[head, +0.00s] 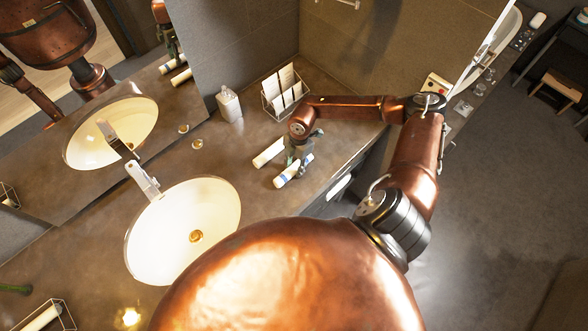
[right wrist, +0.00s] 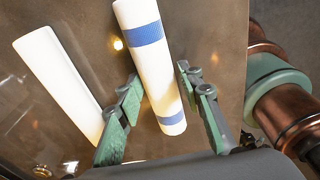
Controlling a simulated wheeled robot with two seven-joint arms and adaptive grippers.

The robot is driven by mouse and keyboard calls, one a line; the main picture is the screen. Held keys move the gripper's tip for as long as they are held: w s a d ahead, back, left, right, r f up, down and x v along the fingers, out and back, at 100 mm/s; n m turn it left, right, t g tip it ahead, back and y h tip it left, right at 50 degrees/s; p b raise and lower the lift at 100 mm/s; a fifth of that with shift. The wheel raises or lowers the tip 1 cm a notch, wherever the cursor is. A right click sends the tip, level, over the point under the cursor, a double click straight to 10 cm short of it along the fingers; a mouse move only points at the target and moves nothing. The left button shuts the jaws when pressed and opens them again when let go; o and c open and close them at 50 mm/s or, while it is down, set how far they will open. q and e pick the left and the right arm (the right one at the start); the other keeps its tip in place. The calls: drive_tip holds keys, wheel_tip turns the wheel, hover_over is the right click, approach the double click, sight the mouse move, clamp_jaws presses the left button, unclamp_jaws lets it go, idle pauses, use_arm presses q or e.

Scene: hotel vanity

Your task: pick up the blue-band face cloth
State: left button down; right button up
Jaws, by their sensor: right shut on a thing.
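The blue-band face cloth (head: 291,172) is a white roll with blue bands, at the right part of the vanity counter. It also shows in the right wrist view (right wrist: 150,60), running up between the fingers. My right gripper (head: 298,157) is around it from above, its two green-padded fingers (right wrist: 160,108) on either side, shut on it. I cannot tell whether the roll still touches the counter. A plain white roll (head: 269,153) lies beside it on the left, apart from the fingers; it also shows in the right wrist view (right wrist: 62,85). My left gripper does not show clearly.
A white wash basin (head: 215,215) with a faucet (head: 142,180) is left of the rolls. A soap dispenser (head: 229,104) and a wire rack (head: 268,103) with white items stand behind. A wire basket (head: 68,312) is at bottom left. The counter's front edge is close on the right.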

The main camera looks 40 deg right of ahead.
drive_tip(key=shift+c, duration=0.8)
drive_tip(key=shift+r, duration=0.1)
